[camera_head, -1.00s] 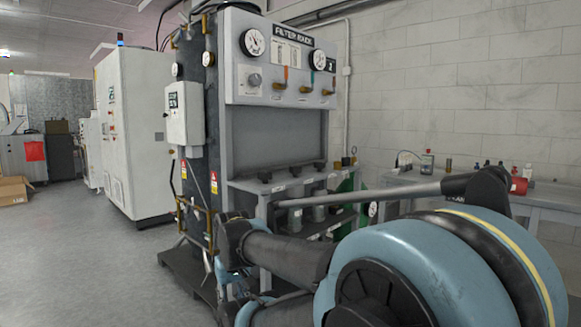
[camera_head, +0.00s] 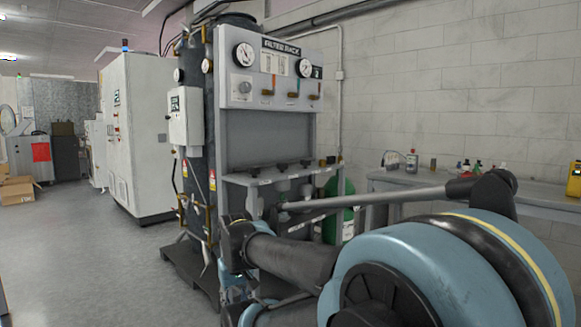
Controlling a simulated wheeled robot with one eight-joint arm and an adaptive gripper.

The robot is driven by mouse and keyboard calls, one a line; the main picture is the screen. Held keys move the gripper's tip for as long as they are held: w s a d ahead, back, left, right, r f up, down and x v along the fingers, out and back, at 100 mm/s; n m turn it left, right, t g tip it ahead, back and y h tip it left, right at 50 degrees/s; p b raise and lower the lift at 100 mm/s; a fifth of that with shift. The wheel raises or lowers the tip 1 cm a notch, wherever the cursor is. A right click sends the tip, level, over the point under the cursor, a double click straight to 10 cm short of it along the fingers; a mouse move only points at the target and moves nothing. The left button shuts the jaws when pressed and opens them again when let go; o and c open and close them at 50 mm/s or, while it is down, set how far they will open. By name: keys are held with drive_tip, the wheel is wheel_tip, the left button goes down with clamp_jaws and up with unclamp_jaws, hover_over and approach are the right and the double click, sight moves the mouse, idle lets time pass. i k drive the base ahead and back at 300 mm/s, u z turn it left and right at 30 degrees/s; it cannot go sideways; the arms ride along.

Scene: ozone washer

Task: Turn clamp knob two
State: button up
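The grey filter rack (camera_head: 268,140) stands left of centre. Small black knobs line the shelf below: a left one (camera_head: 252,168), a middle one (camera_head: 282,166) and a right one (camera_head: 305,162). I cannot read any number on these, so I cannot tell which is clamp knob two. My blue and black arm fills the lower right and covers the rack's lower part. I cannot make out my gripper's fingers.
A white cabinet (camera_head: 140,140) stands left of the rack. A green cylinder (camera_head: 334,208) is beside the rack's right side. A bench (camera_head: 530,196) with bottles and a yellow device (camera_head: 574,180) runs along the right wall.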

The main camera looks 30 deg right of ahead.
sight(282, 166)
drive_tip(key=k, duration=1.05)
drive_tip(key=z, duration=0.55)
drive_tip(key=i, duration=1)
